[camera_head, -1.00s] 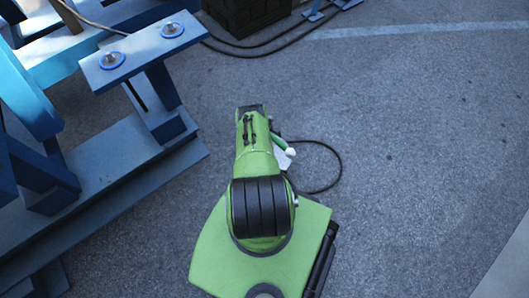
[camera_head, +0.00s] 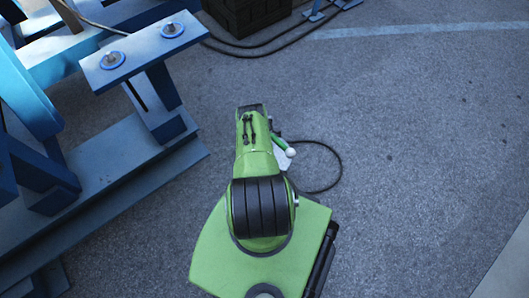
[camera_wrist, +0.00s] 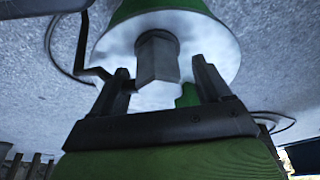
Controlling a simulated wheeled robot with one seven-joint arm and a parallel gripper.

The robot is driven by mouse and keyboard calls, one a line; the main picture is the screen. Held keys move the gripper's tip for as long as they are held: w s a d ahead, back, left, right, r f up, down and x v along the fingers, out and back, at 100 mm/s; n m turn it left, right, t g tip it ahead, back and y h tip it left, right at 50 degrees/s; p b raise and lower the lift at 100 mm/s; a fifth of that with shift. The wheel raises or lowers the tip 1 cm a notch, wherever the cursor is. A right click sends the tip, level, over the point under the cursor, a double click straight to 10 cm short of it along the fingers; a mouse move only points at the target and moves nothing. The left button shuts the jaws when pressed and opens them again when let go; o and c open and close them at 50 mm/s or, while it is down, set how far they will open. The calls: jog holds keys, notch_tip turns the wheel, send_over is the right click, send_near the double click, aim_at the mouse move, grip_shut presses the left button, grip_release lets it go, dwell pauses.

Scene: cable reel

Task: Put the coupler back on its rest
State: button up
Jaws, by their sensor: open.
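My gripper (camera_wrist: 160,67) is open in the wrist view, with one dark finger on each side of a grey hexagonal metal piece (camera_wrist: 157,56). This piece stands out from a broad pale flange (camera_wrist: 212,50) with a green body (camera_wrist: 165,8) above it. It may be the coupler; I cannot tell whether the fingers touch it. In the head view my green arm hides the gripper. A small green bar with a white ball end (camera_head: 291,152) shows just right of the arm. No rest can be identified for certain.
A blue steel frame (camera_head: 110,165) fills the left side, with a bracket (camera_head: 145,48) bearing two round studs. A black cable (camera_head: 340,165) loops on the asphalt right of my arm. A dark crate (camera_head: 245,15) stands at the back. The right side is open ground.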

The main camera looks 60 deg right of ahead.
jog(key=p+v, duration=0.8)
jog(key=v, duration=0.7)
jog(key=shift+r, duration=0.35)
